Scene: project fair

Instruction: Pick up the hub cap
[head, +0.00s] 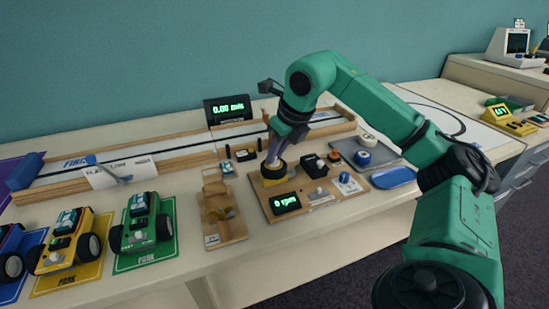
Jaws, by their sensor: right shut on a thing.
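My right gripper (273,158) points down at a black wheel (274,173) on a yellow stand on the wooden station board. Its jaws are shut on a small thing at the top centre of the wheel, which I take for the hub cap. The fingers hide most of it, and I cannot tell whether it is clear of the wheel. My left gripper is not in view.
The board also carries a display (286,204) reading 0 rpm and small bins. A blue tray (394,177) and a grey tray (350,147) lie to its right. A wooden track (165,160) runs behind. Toy cars, including a green one (141,222), stand front left.

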